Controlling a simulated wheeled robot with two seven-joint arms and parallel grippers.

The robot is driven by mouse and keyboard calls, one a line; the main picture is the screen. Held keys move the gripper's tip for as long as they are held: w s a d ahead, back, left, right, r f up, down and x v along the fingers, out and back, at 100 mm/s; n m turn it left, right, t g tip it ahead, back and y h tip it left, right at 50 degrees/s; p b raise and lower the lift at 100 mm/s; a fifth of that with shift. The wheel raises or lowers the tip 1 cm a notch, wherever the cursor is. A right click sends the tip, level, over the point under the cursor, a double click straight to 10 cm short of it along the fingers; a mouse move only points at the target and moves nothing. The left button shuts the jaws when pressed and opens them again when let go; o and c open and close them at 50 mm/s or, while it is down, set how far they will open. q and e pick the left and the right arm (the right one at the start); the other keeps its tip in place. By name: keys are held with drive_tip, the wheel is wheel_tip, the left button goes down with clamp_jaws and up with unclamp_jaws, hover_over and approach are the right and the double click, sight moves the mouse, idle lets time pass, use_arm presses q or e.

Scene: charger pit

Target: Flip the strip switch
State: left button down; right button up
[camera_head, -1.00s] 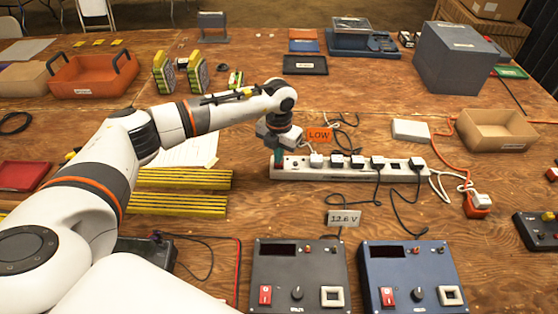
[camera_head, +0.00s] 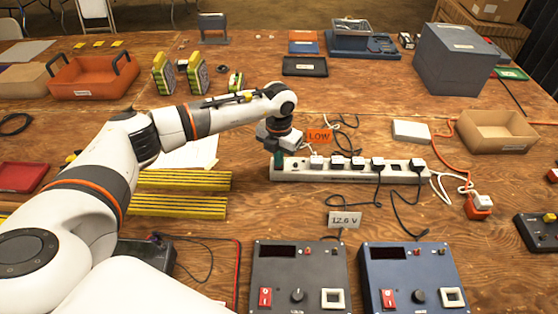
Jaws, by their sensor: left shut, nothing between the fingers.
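A white power strip (camera_head: 345,174) lies across the middle of the table with several plugs in it. My left arm comes in from the left, and its gripper (camera_head: 278,158) points down at the strip's left end. The gripper is shut and empty, with dark green fingertips at or just above the strip's top. I cannot tell whether they touch it. The strip's switch cannot be made out; the gripper covers part of the left end. My right gripper is not in view.
An orange LOW tag (camera_head: 319,136) stands just behind the strip. A 12.6 V card (camera_head: 341,219) and two chargers, one grey (camera_head: 282,278) and one blue (camera_head: 394,275), are in front. Black leads run between. Yellow-black bars (camera_head: 180,206) lie left of the strip.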

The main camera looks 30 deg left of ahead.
use_arm(q)
drive_tip(key=shift+r+p, duration=2.1)
drive_tip(key=shift+r, duration=1.25)
drive_tip(key=shift+f, duration=0.1)
